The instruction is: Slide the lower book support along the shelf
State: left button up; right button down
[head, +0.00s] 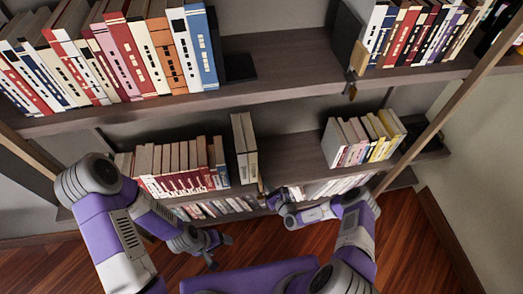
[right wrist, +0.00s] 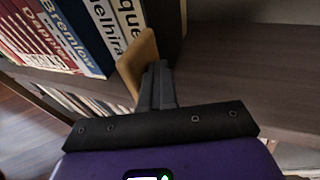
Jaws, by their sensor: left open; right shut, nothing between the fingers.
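The lower book support shows in the right wrist view as a dark upright plate (right wrist: 166,25) with a light wooden tab (right wrist: 136,62) at its front. It stands at the right end of a book row. In the head view its tab (head: 261,186) is small, at the lower shelf's front edge. My right gripper (right wrist: 157,68) is shut and empty, its fingertips just right of the tab; whether they touch it I cannot tell. In the head view the right gripper (head: 271,198) is in front of the lower shelf. My left gripper (head: 214,258) is open and empty, low over the floor.
The lower shelf (head: 290,155) is bare between the support and a right-hand book group (head: 360,137). Beige books (head: 244,140) end the left row. The upper shelf (head: 290,60) has another support (head: 347,35) and books on both sides. Wooden floor (head: 395,235) lies below.

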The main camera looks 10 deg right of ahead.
jog(key=shift+a+p, duration=0.6)
jog(key=shift+a, duration=2.2)
jog(key=shift+d, duration=2.3)
